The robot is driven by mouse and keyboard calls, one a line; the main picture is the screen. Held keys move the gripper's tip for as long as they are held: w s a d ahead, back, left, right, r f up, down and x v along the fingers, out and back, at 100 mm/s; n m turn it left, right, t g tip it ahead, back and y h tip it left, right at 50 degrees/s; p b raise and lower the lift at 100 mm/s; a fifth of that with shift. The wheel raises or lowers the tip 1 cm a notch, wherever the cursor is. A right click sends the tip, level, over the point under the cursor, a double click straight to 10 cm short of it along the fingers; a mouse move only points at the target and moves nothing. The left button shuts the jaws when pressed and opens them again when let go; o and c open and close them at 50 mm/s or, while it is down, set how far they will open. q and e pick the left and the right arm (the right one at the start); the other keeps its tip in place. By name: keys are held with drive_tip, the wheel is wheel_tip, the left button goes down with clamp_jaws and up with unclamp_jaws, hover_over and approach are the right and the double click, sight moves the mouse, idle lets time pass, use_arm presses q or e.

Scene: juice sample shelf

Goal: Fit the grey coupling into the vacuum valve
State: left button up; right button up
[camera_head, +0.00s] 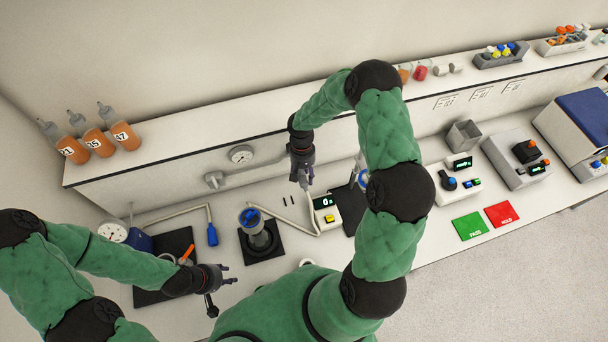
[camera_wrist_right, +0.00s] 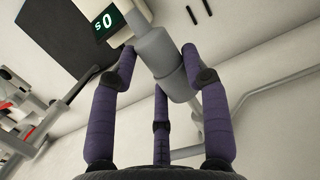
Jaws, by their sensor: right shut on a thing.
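My right gripper (camera_head: 304,183) is below the shelf front, above the bench near the box with the "0s" display. In the right wrist view its purple fingers (camera_wrist_right: 163,85) are closed around a grey stepped cylinder, the grey coupling (camera_wrist_right: 155,50). The coupling is clear of the bench surface as far as I can tell. A grey round fitting on a pipe, which looks like the vacuum valve (camera_head: 213,180), is on the shelf front left of the right gripper, apart from the coupling. My left gripper (camera_head: 228,275) is open and looks empty, beside a black mat.
A display box (camera_head: 325,211) stands just below the right gripper. A flask with a blue top (camera_head: 258,232) stands on a black mat to its left. A gauge (camera_head: 241,155) is above the pipe. Numbered orange bottles (camera_head: 98,140) stand on the shelf. Green (camera_head: 469,226) and red pads lie right.

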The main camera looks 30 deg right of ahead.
drive_tip(key=shift+w+d+b, duration=0.25)
drive_tip(key=shift+w+b, duration=0.3)
drive_tip(key=shift+w, duration=0.55)
idle(0.6)
drive_tip(key=shift+b, duration=0.3)
drive_tip(key=shift+w+d+b, duration=0.15)
drive_tip(key=shift+w+b, duration=0.2)
drive_tip(key=shift+w, duration=0.3)
idle(0.4)
drive_tip(key=o, duration=1.2)
drive_tip(key=shift+o, duration=0.2)
drive_tip(key=shift+r, duration=0.1)
